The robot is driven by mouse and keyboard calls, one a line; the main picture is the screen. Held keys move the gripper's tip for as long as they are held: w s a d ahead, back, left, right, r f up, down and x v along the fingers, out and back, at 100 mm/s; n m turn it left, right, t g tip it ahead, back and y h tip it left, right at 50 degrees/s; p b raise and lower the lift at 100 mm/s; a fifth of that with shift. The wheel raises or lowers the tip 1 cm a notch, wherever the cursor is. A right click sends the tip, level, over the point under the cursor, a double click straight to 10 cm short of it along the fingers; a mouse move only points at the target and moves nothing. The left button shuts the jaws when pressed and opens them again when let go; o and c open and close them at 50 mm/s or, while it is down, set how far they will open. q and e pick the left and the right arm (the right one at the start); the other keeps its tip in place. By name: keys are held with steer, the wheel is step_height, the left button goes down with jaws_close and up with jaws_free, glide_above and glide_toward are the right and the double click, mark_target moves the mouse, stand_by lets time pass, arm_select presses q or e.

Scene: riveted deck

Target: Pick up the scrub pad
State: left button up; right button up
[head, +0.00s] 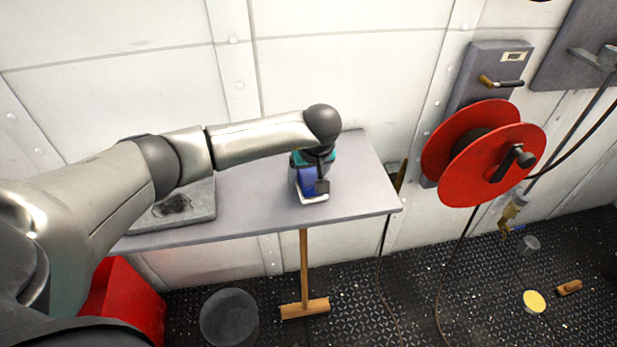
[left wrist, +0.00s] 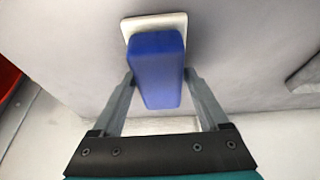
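A blue block on a flat white base, which I take for the scrub pad (head: 307,181), stands on the grey tabletop in the head view, partly hidden by my left gripper. The scrub pad also shows at the top middle of the left wrist view (left wrist: 157,60). My left gripper (head: 314,187) is over it, pointing down. In the left wrist view the two grey fingers (left wrist: 159,76) are apart, one on each side of the blue part. They are very close to its sides; I see no clear grip. My right gripper is out of view.
The grey table (head: 255,205) stands against the riveted wall. A stained grey slab (head: 196,214) lies on its left part. A red hose reel (head: 490,165) is on the wall to the right. A red box (head: 130,300) and a dark bucket (head: 229,318) are on the floor in front.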

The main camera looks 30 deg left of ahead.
mark_target(308, 171)
arm_select(q)
steer(key=c, duration=0.8)
steer(key=shift+c, duration=0.2)
steer(key=shift+r, duration=0.15)
steer(key=shift+r+p, duration=0.2)
steer(key=shift+p, duration=0.2)
step_height(308, 171, up, 20)
steer(key=p, duration=0.2)
